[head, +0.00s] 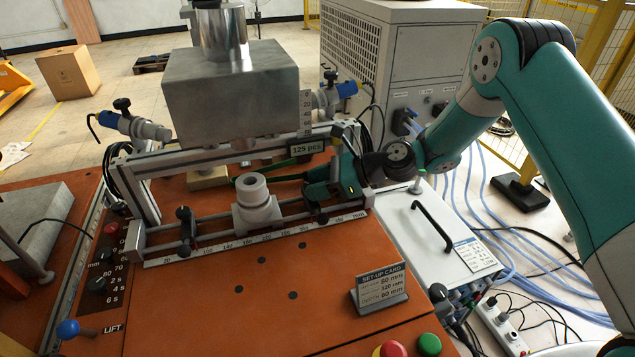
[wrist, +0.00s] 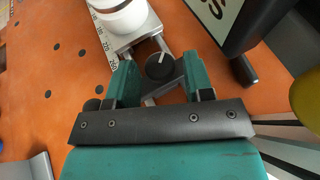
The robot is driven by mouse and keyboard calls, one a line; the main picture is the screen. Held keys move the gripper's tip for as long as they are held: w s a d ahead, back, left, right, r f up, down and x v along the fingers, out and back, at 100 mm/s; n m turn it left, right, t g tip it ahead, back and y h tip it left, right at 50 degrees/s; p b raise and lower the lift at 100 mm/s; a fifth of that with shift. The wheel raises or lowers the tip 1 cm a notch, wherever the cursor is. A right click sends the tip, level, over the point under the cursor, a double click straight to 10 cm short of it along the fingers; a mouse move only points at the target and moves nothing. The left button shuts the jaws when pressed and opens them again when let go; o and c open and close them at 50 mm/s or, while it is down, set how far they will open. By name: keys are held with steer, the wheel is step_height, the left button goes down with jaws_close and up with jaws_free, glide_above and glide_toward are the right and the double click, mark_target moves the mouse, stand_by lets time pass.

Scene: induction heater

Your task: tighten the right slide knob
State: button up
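A black round knob with a pale pointer line (wrist: 159,66) shows in the wrist view, above the slide's metal rails. It lies between the fingertips of my gripper (wrist: 158,70), with visible gaps on both sides. My teal fingers are open. In the head view my gripper (head: 331,187) is low over the right end of the ruler rail (head: 245,238), and its body hides the knob between the fingers. A white collared workpiece (head: 257,204) stands on the rail to its left, and a white round part of it shows in the wrist view (wrist: 122,16).
A black knob (head: 186,216) stands at the rail's left. A steel block (head: 232,88) hangs above the fixture. A "125 pcs" display (head: 307,147) is behind my gripper. A set-up card (head: 380,291) and red and green buttons (head: 429,344) are in front. The orange tabletop (head: 220,300) is mostly clear.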

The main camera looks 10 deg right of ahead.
steer(key=c, duration=0.6)
steer(key=shift+r, duration=0.1)
steer(key=shift+s+m+t+h+p, duration=0.25)
steer(key=shift+m+t+h+p, duration=0.25)
steer(key=shift+m+t+p, duration=0.6)
steer(key=m+t+p, duration=0.1)
steer(key=m+t+h+p, duration=0.2)
steer(key=m+t, duration=0.1)
steer(key=shift+s+a+r+p, duration=0.2)
steer(key=shift+s+a+p, duration=0.05)
steer(key=shift+p, duration=0.1)
steer(key=m+t+h+p, duration=0.2)
steer(key=p, duration=0.2)
steer(key=shift+s+a, duration=0.1)
steer(key=shift+f+m+h+p, duration=0.1)
steer(key=shift+m+h+p, duration=0.2)
steer(key=shift+p, duration=0.45)
steer(key=shift+f+t, duration=0.2)
steer(key=shift+t, duration=0.1)
